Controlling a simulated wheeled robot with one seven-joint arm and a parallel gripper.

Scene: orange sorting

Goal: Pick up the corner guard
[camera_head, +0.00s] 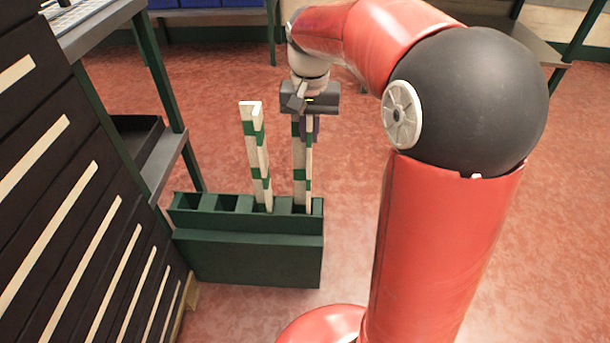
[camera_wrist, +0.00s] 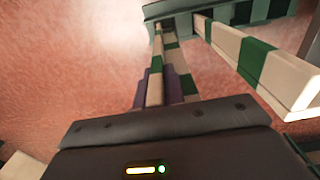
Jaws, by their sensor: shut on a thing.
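Two tall corner guards with cream and green bands stand upright in a green slotted rack (camera_head: 250,258) in the head view. My gripper (camera_head: 308,122) is at the top of the right corner guard (camera_head: 299,160), shut on it; the guard's lower end is in the rack's right slot. The same guard shows in the wrist view (camera_wrist: 180,72), running from the gripper towards the rack (camera_wrist: 180,8). The other corner guard (camera_head: 256,150) stands just to the left, apart from my gripper. It also shows in the wrist view (camera_wrist: 262,66). The fingertips are partly hidden by the guard.
A dark slatted stack (camera_head: 75,180) with pale strips stands at the left. A shelf frame (camera_head: 160,85) with a dark tray (camera_head: 135,140) is behind it. The rack's left slots look empty. Red floor (camera_head: 225,85) lies open behind the rack.

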